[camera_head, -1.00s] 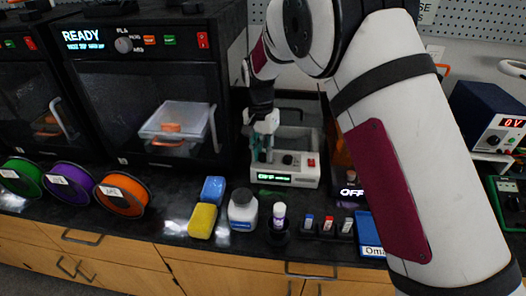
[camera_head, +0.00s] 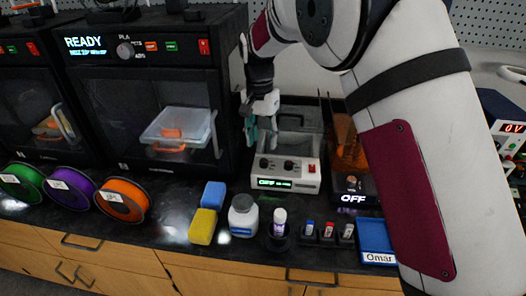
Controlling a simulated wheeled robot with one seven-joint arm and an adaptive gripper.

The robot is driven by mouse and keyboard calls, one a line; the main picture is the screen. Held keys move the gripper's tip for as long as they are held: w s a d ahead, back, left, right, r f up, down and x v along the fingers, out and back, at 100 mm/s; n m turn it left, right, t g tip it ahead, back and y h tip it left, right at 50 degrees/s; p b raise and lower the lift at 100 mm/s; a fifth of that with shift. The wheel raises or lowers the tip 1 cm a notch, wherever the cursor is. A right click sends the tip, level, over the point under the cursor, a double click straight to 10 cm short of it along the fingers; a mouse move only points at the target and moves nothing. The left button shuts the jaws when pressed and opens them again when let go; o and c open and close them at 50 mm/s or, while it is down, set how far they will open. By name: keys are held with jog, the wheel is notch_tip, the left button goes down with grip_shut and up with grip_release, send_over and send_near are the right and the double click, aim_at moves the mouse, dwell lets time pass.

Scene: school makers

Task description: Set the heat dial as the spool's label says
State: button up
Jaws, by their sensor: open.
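The black printer (camera_head: 232,75) has a round grey dial (camera_head: 126,50) on its top panel, with PLA, PETG and ABS marked around it; its pointer is too small to read. Its screen (camera_head: 86,43) says READY. A green spool (camera_head: 20,190), a purple spool (camera_head: 85,196) and an orange spool (camera_head: 137,198) stand in front of the printers; each has a white label, too small to read surely. My gripper (camera_head: 261,137) is open and empty, right of the printer and above the white device's dials, well away from the printer dial.
A white device (camera_head: 301,187) reading OFF, with small dials and a red switch, stands beneath my gripper. An orange-windowed unit (camera_head: 353,187) is beside it. A yellow sponge (camera_head: 202,227), a blue sponge (camera_head: 213,194), a white bottle (camera_head: 242,216) and a blue tray (camera_head: 376,240) line the counter.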

jog(key=shift+a+r, duration=0.1)
jog(key=shift+r, duration=2.35)
jog(key=s+d+r+n+t+y+p, duration=0.1)
jog(key=s+d+r+n+t+p, duration=0.15)
jog(key=s+d+r, duration=1.3)
jog(key=s+d+p, duration=0.1)
jog(key=s+d, duration=0.2)
jog(key=s, duration=0.4)
jog(key=s+d+n+t+p, duration=0.1)
jog(key=s+d, duration=0.2)
jog(key=s, duration=0.5)
jog(key=s+d+f+n+t+p, duration=0.1)
jog(key=s+d, duration=0.3)
jog(key=s, duration=0.3)
jog(key=shift+s+p, duration=0.3)
jog(key=shift+p, duration=0.05)
